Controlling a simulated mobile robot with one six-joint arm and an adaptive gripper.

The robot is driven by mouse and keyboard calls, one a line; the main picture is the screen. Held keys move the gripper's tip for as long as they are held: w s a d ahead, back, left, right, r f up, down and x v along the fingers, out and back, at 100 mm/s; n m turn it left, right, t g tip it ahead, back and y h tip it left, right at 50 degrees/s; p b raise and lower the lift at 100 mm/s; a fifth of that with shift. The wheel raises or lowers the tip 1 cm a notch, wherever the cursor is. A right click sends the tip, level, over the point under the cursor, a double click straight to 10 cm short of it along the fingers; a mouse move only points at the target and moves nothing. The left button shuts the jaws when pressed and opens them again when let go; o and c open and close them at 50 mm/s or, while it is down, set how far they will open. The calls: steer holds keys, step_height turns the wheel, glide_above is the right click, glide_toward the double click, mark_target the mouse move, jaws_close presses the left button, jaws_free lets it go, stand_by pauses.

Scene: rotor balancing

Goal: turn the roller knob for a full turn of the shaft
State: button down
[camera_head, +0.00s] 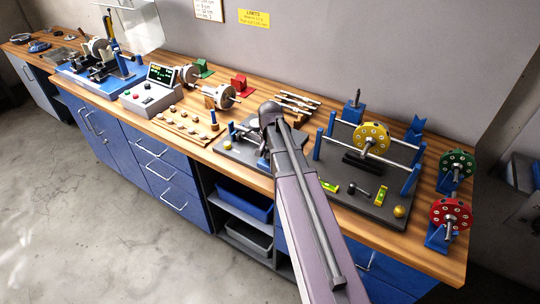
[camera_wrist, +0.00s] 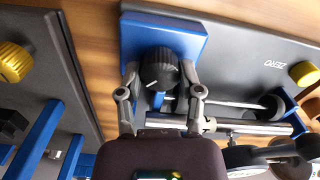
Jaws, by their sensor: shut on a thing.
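The roller knob (camera_wrist: 159,69) is black and ribbed with a white mark line on its face, and sits at a blue block (camera_wrist: 190,42) in the wrist view. My gripper (camera_wrist: 160,82) has one finger on each side of the knob and is shut on it. A silver shaft (camera_wrist: 245,128) runs to the right below the block, with dark rollers close to it. In the head view my arm covers the gripper and the knob; part of the small grey balancing stand (camera_head: 235,152) shows to its left.
A larger grey stand (camera_head: 375,208) with a yellow rotor (camera_head: 371,139) on rails is right of my arm. Red (camera_head: 450,215) and green (camera_head: 457,164) rotors stand at the right end. A control box (camera_head: 151,96) and a wooden weight tray (camera_head: 184,126) are to the left.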

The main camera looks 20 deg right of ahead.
stand_by(0.4)
steer(key=shift+c, duration=1.3)
jaws_free()
steer(key=shift+a, duration=0.1)
steer(key=s+a+n, duration=0.8)
steer(key=s+a, duration=0.3)
steer(key=s, duration=0.2)
steer(key=shift+a, duration=0.35)
